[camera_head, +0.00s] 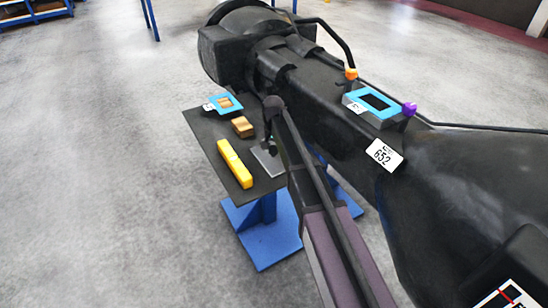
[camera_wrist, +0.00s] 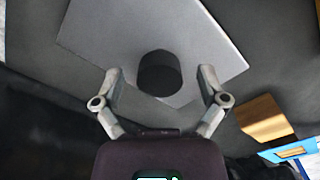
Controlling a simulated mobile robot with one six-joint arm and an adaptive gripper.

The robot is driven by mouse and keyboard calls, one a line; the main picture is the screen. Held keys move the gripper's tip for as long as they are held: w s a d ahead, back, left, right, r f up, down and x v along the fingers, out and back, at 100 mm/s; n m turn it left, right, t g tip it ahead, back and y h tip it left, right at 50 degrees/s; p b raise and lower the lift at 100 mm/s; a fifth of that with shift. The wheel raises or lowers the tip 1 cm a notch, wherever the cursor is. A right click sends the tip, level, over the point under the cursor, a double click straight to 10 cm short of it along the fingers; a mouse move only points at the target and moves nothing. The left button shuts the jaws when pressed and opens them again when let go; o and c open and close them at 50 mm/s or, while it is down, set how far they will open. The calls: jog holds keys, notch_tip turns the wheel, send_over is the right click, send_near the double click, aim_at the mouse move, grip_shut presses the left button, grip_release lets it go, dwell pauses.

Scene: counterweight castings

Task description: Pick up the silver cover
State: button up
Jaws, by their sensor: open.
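The silver cover (camera_wrist: 205,38) is a flat grey plate with a round black knob (camera_wrist: 160,73) on it. In the head view the cover (camera_head: 265,162) lies on a small dark-topped table (camera_head: 205,128), partly hidden by my arm. My gripper (camera_wrist: 161,82) is open over the near part of the cover. Its two fingers stand to the left and right of the knob, with a gap on each side. I cannot tell how far the fingertips are above the plate.
A yellow bar (camera_head: 234,164), a wooden block (camera_head: 242,127) and a blue frame (camera_head: 217,107) lie on the table to the left of the cover. Open floor lies left.

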aim_at(273, 148)
jog(key=c, duration=1.2)
jog(key=shift+r, duration=0.15)
notch_tip(273, 148, up, 10)
jog(key=p, duration=1)
jog(key=shift+f, duration=0.2)
dwell(0.4)
